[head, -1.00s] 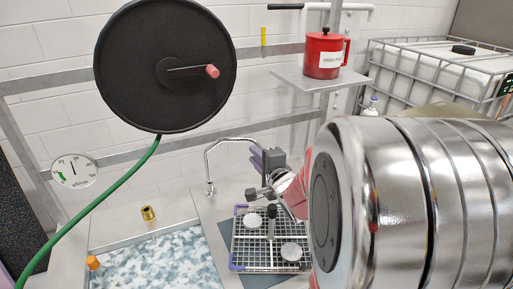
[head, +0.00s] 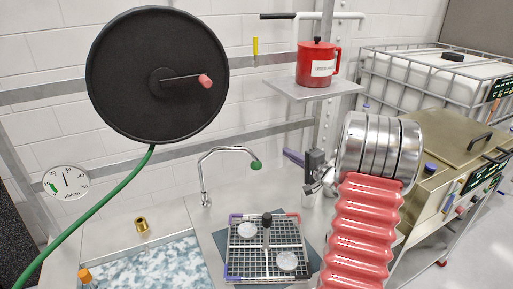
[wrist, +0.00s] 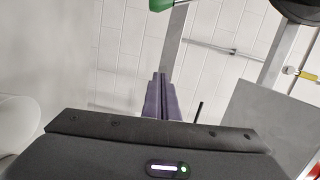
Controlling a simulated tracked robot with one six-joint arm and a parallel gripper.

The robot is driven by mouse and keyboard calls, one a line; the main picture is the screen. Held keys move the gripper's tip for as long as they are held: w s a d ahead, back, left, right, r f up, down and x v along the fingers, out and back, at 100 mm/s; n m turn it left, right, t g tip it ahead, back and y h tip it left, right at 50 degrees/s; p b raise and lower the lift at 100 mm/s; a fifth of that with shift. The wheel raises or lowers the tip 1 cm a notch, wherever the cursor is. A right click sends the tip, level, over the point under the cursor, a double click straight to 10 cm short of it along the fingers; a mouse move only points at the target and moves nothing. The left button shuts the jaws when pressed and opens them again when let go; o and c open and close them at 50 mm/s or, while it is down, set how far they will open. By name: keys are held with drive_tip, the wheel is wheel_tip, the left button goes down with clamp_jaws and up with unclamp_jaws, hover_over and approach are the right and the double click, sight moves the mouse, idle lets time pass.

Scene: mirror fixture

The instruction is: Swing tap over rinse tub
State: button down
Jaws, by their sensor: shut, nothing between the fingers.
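The chrome gooseneck tap (head: 204,180) stands on the counter behind the rack. Its spout arches right and ends in a green tip (head: 255,165) over the counter, clear of the tub. A tub (head: 130,249) of foamy blue-white water lies to the left of the tap. My gripper (head: 285,153) is to the right of the green tip, a little apart from it, its purple fingers pointing left. In the wrist view the fingers (wrist: 160,97) are together with nothing between them. A green piece (wrist: 160,4) shows at the top edge there.
A wire rack (head: 265,262) with two round discs and a black handle stands in front of the tap. A black hose reel (head: 125,75) hangs at upper left, its green hose running down left. A shelf (head: 310,90) with a red canister (head: 317,65) is above my gripper.

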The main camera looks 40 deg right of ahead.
sight(256, 157)
drive_tip(key=a+r+n+y, duration=0.1)
drive_tip(key=n+y, duration=0.1)
drive_tip(key=a+r+n+y, duration=0.1)
drive_tip(key=n+y, duration=0.1)
drive_tip(key=y, duration=0.1)
drive_tip(key=a+r+n+y, duration=0.1)
drive_tip(key=r+n+y, duration=0.1)
drive_tip(key=y, duration=0.1)
drive_tip(key=shift+s+a+r+n, duration=0.1)
drive_tip(key=shift+s+a+n, duration=0.2)
drive_tip(key=shift+s+a, duration=0.1)
drive_tip(key=shift+w+a, duration=1.55)
drive_tip(key=shift+a, duration=0.25)
drive_tip(key=shift+w+a, duration=1.55)
drive_tip(key=shift+a, duration=0.2)
drive_tip(key=shift+a, duration=0.15)
